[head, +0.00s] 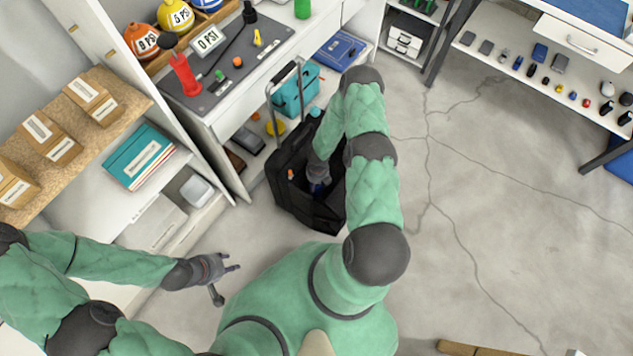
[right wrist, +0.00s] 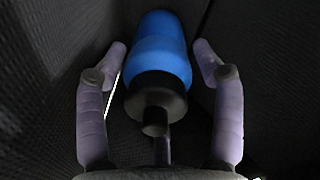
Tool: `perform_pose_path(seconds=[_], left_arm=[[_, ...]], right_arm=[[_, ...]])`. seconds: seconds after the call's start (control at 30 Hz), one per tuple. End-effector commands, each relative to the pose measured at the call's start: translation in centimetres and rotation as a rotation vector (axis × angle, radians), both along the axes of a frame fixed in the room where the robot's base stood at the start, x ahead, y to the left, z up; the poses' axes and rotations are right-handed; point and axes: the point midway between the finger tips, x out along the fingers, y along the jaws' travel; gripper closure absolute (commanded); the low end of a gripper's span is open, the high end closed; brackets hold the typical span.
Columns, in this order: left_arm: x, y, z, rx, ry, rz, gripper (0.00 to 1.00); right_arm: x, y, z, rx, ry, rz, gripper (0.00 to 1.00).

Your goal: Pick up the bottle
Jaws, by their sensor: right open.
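The blue bottle (right wrist: 158,58) with a black cap lies in a dark fabric-walled space in the right wrist view, cap end towards me. My right gripper (right wrist: 162,52) is open, with one finger on each side of the bottle; I cannot tell whether they touch it. In the head view my right gripper (head: 318,186) reaches down into a black wheeled case (head: 288,158) and hides most of the bottle. My left gripper (head: 227,282) is open and empty above the floor, well away from the case.
The case walls stand close around my right gripper. A shelf unit with a grey-topped counter (head: 222,88) is behind and left of the case. Shelves with boxes (head: 48,138) and teal binders (head: 138,155) stand at the left. The cracked floor (head: 480,190) at the right is clear.

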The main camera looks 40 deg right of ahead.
Motion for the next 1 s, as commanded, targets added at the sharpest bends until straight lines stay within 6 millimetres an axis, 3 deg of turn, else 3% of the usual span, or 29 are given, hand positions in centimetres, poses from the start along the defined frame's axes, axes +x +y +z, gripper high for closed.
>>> perform_pose_path(seconds=[0.2,0.3,0.4,0.73,1.0], left_arm=[[0.0,0.0,0.0,0.0,-0.001,0.0,0.6],[0.0,0.0,0.0,0.0,0.0,0.0,0.6],[0.0,0.0,0.0,0.0,-0.001,0.0,0.6],[0.0,0.0,0.4,0.0,0.0,0.0,0.6],[0.0,0.0,2.8,0.0,0.0,0.0,0.6]], right_arm=[[0.2,0.0,0.0,0.0,-0.004,0.002,0.3],[0.2,0.0,0.0,0.001,-0.003,0.002,0.62],[0.1,0.1,0.0,0.001,-0.003,0.002,0.86],[0.1,0.0,0.8,0.0,-0.002,0.001,0.87],[0.2,0.0,5.6,-0.001,-0.003,0.0,0.87]])
